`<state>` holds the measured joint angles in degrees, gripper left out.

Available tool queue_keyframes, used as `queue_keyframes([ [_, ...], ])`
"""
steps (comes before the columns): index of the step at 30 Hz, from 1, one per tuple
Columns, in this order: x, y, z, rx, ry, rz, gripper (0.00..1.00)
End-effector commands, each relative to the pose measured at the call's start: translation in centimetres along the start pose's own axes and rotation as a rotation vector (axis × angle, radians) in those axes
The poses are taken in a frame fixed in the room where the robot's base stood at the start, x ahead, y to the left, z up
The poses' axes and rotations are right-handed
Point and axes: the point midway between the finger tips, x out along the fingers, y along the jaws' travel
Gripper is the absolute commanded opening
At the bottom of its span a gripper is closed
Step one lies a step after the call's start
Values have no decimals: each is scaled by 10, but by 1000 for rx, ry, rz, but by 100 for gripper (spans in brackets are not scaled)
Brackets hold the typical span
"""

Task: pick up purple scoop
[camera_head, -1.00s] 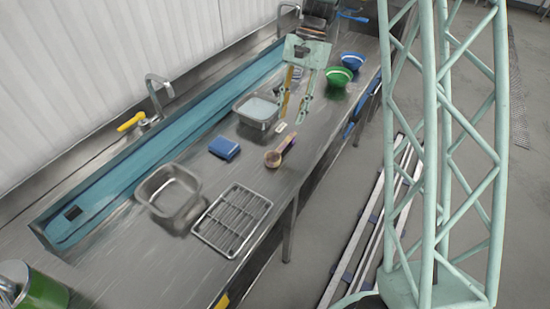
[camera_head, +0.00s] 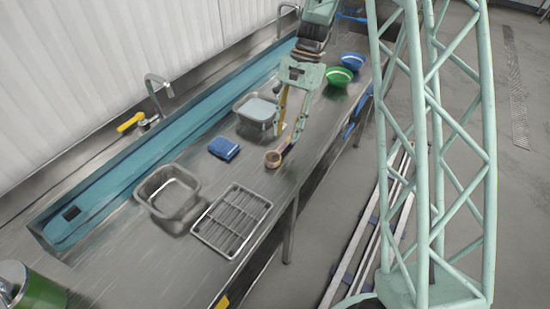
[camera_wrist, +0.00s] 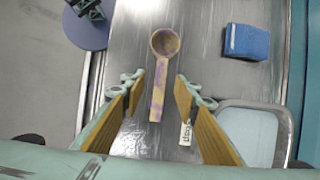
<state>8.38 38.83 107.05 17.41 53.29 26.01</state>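The purple scoop (camera_wrist: 159,80) lies on the steel counter in the wrist view, its round bowl away from me and its handle pointing back toward my gripper (camera_wrist: 156,92). It looks tan with purple patches. My gripper is open, with one finger on each side of the handle and gaps on both sides. In the head view the scoop (camera_head: 274,158) lies near the counter's front edge, and my gripper (camera_head: 288,136) is over its handle end. I cannot tell the exact height of the fingertips above the counter.
A blue sponge-like block (camera_head: 223,148), a metal pan (camera_head: 168,206), a wire rack (camera_head: 232,243) and a lidded container (camera_head: 257,112) stand on the counter. Green (camera_head: 339,78) and blue (camera_head: 353,61) bowls are farther back. A small label (camera_wrist: 186,132) lies beside the handle.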

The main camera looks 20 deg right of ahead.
Motion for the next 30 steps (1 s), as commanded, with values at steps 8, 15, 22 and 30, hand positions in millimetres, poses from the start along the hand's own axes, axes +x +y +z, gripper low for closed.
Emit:
queue_keyframes([
  [8, 19, -1, 1, 0, -1, 2, 28],
  [15, 44, -2, 2, 1, -2, 1, 28],
  [22, 52, -2, 2, 0, 0, 0, 28],
  [30, 52, -2, 2, 0, 0, 0, 28],
])
